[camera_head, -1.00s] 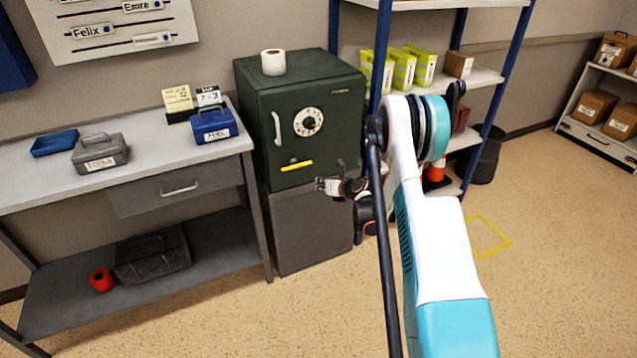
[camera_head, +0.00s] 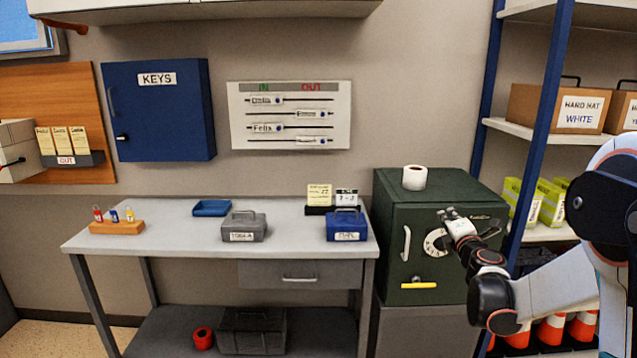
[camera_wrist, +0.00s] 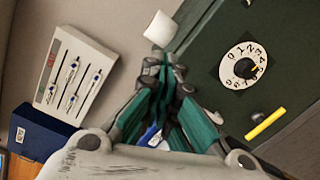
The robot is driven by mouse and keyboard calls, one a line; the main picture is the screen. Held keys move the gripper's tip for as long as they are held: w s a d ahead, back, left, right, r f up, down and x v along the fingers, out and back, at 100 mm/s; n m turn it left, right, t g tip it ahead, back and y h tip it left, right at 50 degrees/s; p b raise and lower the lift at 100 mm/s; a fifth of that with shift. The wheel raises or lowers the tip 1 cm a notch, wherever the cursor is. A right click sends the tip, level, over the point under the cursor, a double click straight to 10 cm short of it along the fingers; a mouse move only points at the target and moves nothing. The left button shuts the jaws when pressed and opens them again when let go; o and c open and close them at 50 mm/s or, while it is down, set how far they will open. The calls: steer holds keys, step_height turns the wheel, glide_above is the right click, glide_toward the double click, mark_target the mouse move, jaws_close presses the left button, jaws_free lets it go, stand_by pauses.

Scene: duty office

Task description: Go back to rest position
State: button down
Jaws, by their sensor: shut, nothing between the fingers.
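My gripper (camera_head: 449,216) is raised in front of the dark green safe (camera_head: 394,268), level with its upper part, and hides part of the dial (camera_head: 433,243). In the wrist view my gripper (camera_wrist: 165,65) has its fingers together with nothing between them. The safe's door looks closed, with a light upright handle (camera_head: 406,243) and a yellow bar (camera_head: 419,286) low on its front. The arm comes in from the right edge of the head view.
A white roll (camera_head: 414,178) stands on the safe. A grey table (camera_head: 180,242) at left holds a blue cash box (camera_head: 346,226), a grey cash box (camera_head: 243,227), a blue tray (camera_head: 211,208) and a wooden padlock stand (camera_head: 117,227). A shelf rack (camera_head: 560,130) stands at right.

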steer(key=s+a+r+m+g+h, duration=0.1)
steer(key=s+r+m+g+h, duration=0.1)
steer(key=s+r+m, duration=0.4)
steer(key=s+a+r+m+g+h, duration=0.1)
steer(key=s+r+m+g+h, duration=0.15)
steer(key=s+m, duration=0.6)
steer(key=s+a+f+m+g+y, duration=0.2)
steer(key=s+a+f, duration=0.2)
steer(key=s, duration=0.5)
steer(key=s+a+f+m+g+y, duration=0.1)
steer(key=s+a+f, duration=0.4)
steer(key=s, duration=0.5)
steer(key=s+a+f+m+g+y, duration=0.2)
steer(key=s+a+f+m+g, duration=0.1)
steer(key=s, duration=0.7)
steer(key=shift+s+a+f+m+y, duration=0.3)
steer(key=shift+a+f+m, duration=0.25)
steer(key=shift+a+f, duration=0.25)
